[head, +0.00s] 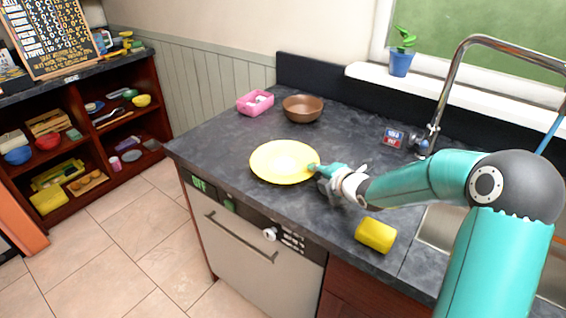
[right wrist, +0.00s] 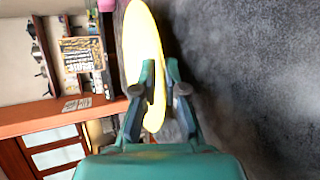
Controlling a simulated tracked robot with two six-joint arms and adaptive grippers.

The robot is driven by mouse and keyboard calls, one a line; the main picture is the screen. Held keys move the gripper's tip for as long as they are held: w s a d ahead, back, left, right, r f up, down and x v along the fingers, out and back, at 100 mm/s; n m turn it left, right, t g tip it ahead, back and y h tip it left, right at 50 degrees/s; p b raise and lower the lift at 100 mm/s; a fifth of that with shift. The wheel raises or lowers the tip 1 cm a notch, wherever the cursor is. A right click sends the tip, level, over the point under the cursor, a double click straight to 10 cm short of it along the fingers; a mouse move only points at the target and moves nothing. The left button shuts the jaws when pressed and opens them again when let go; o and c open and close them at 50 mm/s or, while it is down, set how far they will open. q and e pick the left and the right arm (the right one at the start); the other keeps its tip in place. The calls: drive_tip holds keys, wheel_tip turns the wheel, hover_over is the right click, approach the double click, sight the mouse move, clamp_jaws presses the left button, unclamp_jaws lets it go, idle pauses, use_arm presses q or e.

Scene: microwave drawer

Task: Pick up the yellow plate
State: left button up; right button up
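The yellow plate (head: 284,161) is on or just above the dark counter, near its front edge; I cannot tell if it touches the counter. My right gripper (head: 314,168) is at the plate's right rim. In the right wrist view, the plate (right wrist: 146,38) shows nearly edge-on, with its rim between the two close-set fingers of the right gripper (right wrist: 162,75). The fingers look shut on the rim and hide part of it. My left gripper is not in view.
A brown bowl (head: 303,109) and a pink container (head: 255,102) stand behind the plate. A small red-and-blue box (head: 393,138) is near the faucet (head: 444,90). The counter left of the plate is clear.

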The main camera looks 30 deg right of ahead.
drive_tip(key=shift+w+f, duration=0.15)
drive_tip(key=shift+w, duration=0.2)
drive_tip(key=shift+c, duration=0.3)
clamp_jaws()
drive_tip(key=shift+r, duration=0.75)
wheel_tip(320, 180, up, 19)
drive_tip(key=p, duration=0.8)
drive_tip(key=shift+f+p, duration=0.2)
drive_tip(key=shift+p, duration=0.2)
